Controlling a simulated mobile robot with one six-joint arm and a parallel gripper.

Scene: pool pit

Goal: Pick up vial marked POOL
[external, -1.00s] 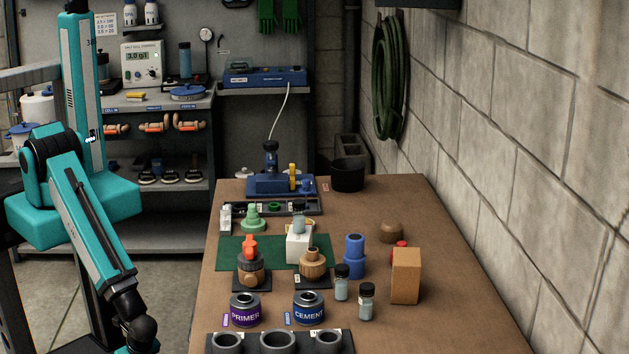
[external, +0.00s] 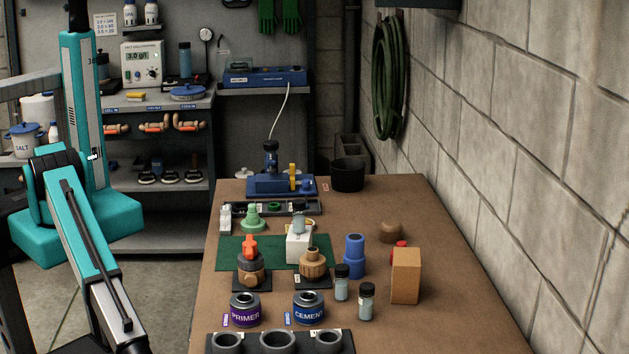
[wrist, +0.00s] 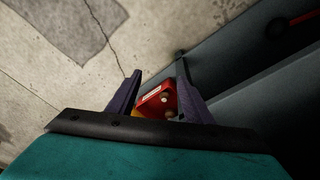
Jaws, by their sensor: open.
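Two small clear vials with dark caps stand upright on the brown bench. One vial (external: 341,284) is just right of the CEMENT can, and the other vial (external: 366,303) is nearer and slightly to the right. Their markings are too small to read, so I cannot tell which says POOL. My gripper (wrist: 157,80) shows in the wrist view with its two dark fingers apart and nothing between the tips. Past the fingers are the concrete floor and a red object (wrist: 157,100). In the external view the gripper is out of frame; my arm reaches down at the left.
The PRIMER can (external: 245,309) and CEMENT can (external: 308,308) stand left of the vials. A tan block (external: 405,276) stands close on their right, a blue fitting (external: 354,257) behind. A black holder with rings (external: 279,343) lies at the front. The bench's right side is clear.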

